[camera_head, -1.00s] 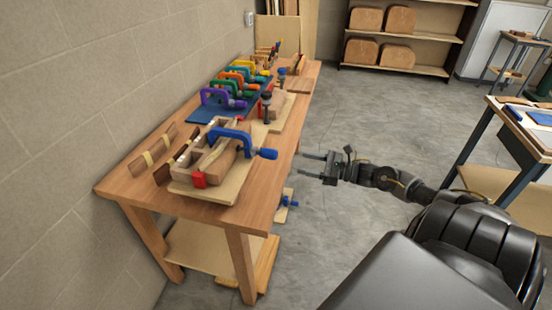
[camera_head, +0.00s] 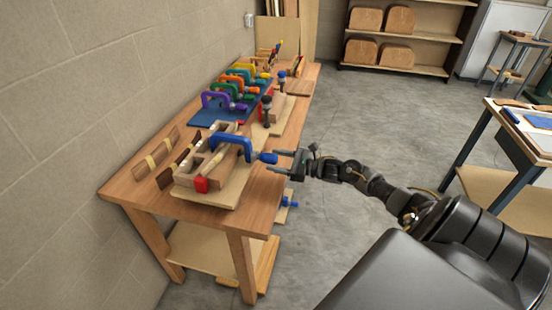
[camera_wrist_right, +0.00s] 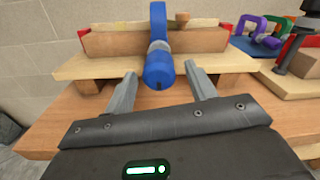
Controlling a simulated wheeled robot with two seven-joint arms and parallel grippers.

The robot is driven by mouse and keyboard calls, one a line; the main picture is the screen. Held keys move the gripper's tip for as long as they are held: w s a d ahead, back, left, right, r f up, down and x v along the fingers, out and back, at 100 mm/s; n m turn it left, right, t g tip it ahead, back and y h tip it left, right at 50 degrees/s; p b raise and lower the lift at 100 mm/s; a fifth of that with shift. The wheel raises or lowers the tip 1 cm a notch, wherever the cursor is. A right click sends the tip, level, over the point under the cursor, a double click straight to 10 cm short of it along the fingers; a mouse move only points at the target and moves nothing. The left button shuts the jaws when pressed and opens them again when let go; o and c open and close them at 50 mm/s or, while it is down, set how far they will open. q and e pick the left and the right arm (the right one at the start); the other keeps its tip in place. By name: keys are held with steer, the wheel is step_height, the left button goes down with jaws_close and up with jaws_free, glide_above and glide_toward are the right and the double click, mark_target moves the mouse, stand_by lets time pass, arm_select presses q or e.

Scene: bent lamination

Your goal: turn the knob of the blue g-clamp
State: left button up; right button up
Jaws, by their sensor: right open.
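The blue g-clamp (camera_head: 233,141) sits across the wooden bending form (camera_head: 207,167) near the front end of the workbench. Its blue knob (camera_head: 267,158) sticks out to the right, toward my right gripper. In the right wrist view the knob (camera_wrist_right: 159,70) lies between the two fingertips, its end face toward the camera. My right gripper (camera_head: 279,160) is open, its fingers on either side of the knob with gaps visible. It also shows in the right wrist view (camera_wrist_right: 160,85). My left gripper is not in view.
The wooden workbench (camera_head: 262,200) stands along the wall. Several coloured clamps, including a purple one (camera_head: 218,100), rest on a blue mat (camera_head: 203,118) farther back. A dark-handled clamp (camera_head: 266,110) stands behind the form. Open floor (camera_head: 345,130) lies right of the bench.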

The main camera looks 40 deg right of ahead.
steer(key=shift+w+a, duration=0.15)
steer(key=shift+w, duration=0.1)
